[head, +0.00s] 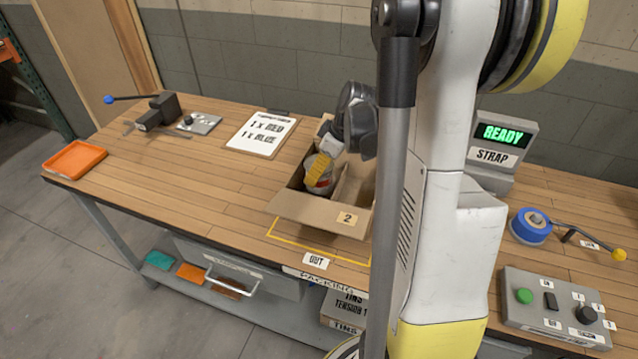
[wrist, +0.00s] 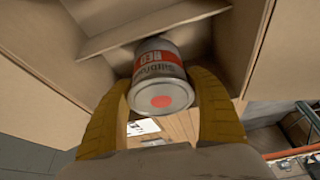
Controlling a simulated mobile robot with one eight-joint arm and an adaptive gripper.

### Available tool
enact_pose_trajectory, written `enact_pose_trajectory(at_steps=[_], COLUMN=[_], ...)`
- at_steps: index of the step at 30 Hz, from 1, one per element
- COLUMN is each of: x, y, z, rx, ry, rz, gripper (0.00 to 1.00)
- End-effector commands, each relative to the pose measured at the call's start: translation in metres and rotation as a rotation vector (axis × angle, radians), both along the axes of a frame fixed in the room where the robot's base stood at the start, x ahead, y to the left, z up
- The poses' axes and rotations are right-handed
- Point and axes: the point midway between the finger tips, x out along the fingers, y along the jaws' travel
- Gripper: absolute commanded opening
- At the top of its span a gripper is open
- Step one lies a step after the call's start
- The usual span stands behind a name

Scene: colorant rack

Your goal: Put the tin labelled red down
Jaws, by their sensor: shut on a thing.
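The tin labelled red (wrist: 160,78) is silver with a red label and a red dot on its end. My gripper (wrist: 160,105) has a yellow finger on each side of it and is shut on it. In the head view my gripper (head: 320,172) reaches down into the open cardboard box (head: 318,214) marked 2, with the tin (head: 319,188) mostly hidden by fingers and box wall. The tin is in the left compartment, beside a cardboard divider (wrist: 150,26). I cannot tell whether it touches the box floor.
The box stands by a yellow outline marked OUT (head: 316,261) on the wooden bench. An order board (head: 262,135) reads 1 x red, 1 x blue. An orange tray (head: 75,159) lies far left. A strap machine (head: 497,152) shows READY at right. Bench left of the box is mostly clear.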

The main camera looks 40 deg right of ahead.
Motion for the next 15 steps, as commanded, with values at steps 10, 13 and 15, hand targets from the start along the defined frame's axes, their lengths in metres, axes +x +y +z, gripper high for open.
enact_pose_trajectory(at_steps=[10, 13, 15], x=[0.0, 0.0, 0.0], y=[0.0, 0.0, 0.0], z=[-0.037, -0.037, -0.038], rx=[0.0, 0.0, 0.0], ry=[0.0, 0.0, 0.0], rz=[0.0, 0.0, 0.0], gripper=[0.23, 0.23, 0.23])
